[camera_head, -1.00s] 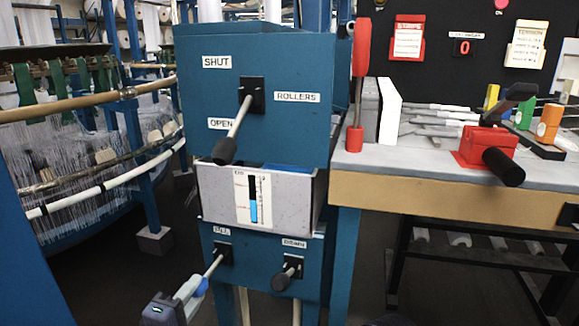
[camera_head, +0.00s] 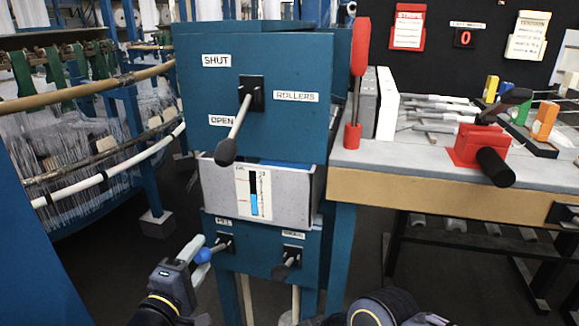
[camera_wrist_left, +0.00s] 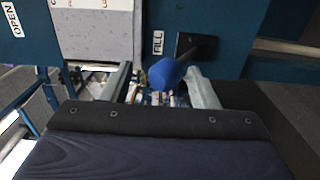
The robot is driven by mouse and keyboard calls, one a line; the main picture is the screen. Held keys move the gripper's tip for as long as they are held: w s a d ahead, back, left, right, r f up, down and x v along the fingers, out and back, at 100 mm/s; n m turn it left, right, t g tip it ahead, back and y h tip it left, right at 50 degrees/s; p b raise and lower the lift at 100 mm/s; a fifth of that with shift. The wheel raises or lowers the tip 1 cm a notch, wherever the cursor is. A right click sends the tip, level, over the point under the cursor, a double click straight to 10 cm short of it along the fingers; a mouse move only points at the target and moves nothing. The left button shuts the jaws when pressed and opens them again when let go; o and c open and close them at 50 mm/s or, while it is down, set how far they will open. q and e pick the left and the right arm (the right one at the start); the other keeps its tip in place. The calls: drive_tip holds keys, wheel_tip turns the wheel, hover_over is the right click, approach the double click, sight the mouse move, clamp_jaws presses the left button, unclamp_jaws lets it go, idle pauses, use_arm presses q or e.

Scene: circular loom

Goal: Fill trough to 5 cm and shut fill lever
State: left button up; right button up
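The grey trough (camera_head: 213,188) has a gauge (camera_head: 254,192) with a blue column filling roughly its lower half; its scale is too small to read. The fill lever (camera_head: 216,247), on the blue lower panel, slants down-left toward me and ends in a blue knob (camera_head: 203,256). My left gripper (camera_head: 192,250) is at this knob. In the left wrist view, the knob (camera_wrist_left: 167,74) is between the open fingers (camera_wrist_left: 160,88), with a gap on the left side; contact on the right is unclear. My right gripper's fingers are not seen; only part of that arm shows at the bottom edge.
The drain lever (camera_head: 286,265) is close to the right of the fill lever. Above hangs the rollers lever (camera_head: 235,130), pointing down near OPEN. A workbench (camera_head: 440,190) with a red clamp-like device (camera_head: 475,145) stands right. Loom threads and rails are left.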

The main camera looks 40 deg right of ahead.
use_arm(q)
drive_tip(key=shift+f, duration=0.1)
drive_tip(key=shift+a, duration=0.15)
drive_tip(key=b+v, duration=0.1)
drive_tip(key=v, duration=0.7)
drive_tip(key=shift+s+f, duration=0.1)
drive_tip(key=shift+f, duration=0.05)
